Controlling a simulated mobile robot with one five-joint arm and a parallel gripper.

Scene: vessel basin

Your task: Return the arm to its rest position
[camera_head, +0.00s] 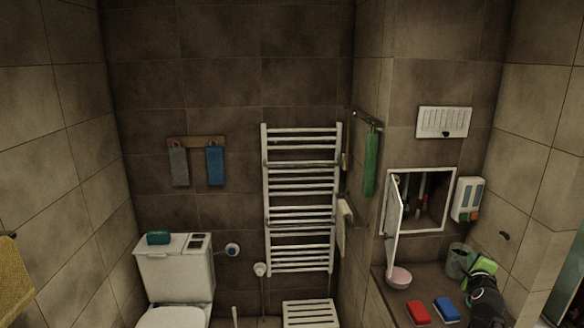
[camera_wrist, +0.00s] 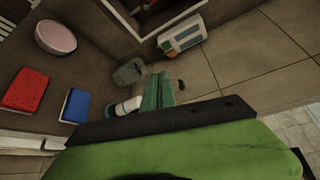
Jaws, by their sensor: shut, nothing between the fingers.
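My gripper (camera_head: 482,267) is at the lower right of the head view, at the end of my dark arm. It is shut and empty, with green parts at its end. It appears over the ledge (camera_head: 400,307) beside a grey cup (camera_head: 457,261); I cannot tell if they touch. In the wrist view, a large green and black part fills the bottom and hides much of the scene. The cup also shows there (camera_wrist: 128,73).
A red sponge (camera_head: 418,312), a blue sponge (camera_head: 446,309) and a pinkish bowl (camera_head: 399,277) lie on the ledge. A wall niche has its white door (camera_head: 393,206) open above. A dispenser (camera_head: 467,199) hangs beside it. A toilet (camera_head: 177,280) stands left.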

